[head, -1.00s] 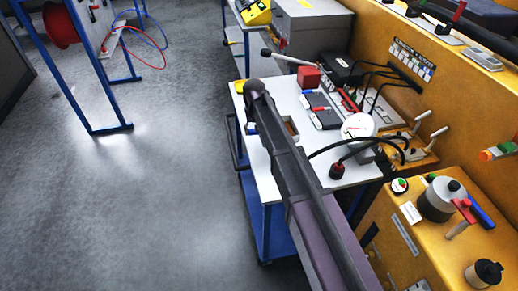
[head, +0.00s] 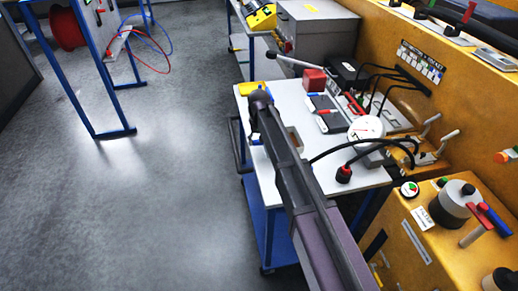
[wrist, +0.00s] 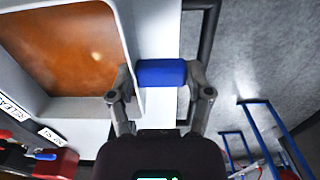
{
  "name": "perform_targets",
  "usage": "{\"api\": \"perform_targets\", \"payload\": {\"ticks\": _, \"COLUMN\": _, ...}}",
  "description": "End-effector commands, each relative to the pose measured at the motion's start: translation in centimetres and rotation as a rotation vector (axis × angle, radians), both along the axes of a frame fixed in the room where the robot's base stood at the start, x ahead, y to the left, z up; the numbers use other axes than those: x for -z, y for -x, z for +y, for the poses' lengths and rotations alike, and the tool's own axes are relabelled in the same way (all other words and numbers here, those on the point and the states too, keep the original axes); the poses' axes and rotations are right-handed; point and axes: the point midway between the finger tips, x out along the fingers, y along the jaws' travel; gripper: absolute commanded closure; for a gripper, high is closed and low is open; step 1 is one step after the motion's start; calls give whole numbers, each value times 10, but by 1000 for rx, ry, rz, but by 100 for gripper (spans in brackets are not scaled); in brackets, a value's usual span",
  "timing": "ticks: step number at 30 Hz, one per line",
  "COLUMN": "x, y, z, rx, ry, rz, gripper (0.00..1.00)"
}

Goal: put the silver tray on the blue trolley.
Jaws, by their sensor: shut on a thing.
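The silver tray (wrist: 128,42) fills the left of the wrist view, with pale grey walls and a brown inside. In the head view it is mostly behind my arm, its brown inside showing just right of it (head: 295,140). My gripper (wrist: 162,75) is shut on a blue grip (wrist: 162,73) beside the tray's wall, which looks like its handle; the join is not clear. The blue trolley (head: 268,215) has a white top and blue legs. The tray is over this top near its left edge; I cannot tell whether it rests there.
On the trolley top are a red block (head: 314,79), a white dial gauge (head: 366,129), a yellow item (head: 250,87) and a black cable. A yellow machine (head: 465,110) stands close on the right. The floor on the left is open, with a blue-framed stand (head: 95,80) farther back.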

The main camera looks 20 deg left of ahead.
Motion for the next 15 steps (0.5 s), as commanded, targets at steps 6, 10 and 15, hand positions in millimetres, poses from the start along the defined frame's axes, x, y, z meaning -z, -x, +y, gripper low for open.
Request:
{"api": "perform_targets", "payload": {"ticks": 6, "x": 11, "y": 0, "z": 0, "rx": 0, "ry": 0, "rz": 0, "gripper": 96}}
{"api": "perform_targets", "payload": {"ticks": 10, "x": 22, "y": 0, "z": 0, "rx": -1, "ry": 0, "rz": 0, "gripper": 96}}
{"api": "perform_targets", "payload": {"ticks": 15, "x": 34, "y": 0, "z": 1, "rx": -1, "ry": 0, "rz": 0, "gripper": 96}}
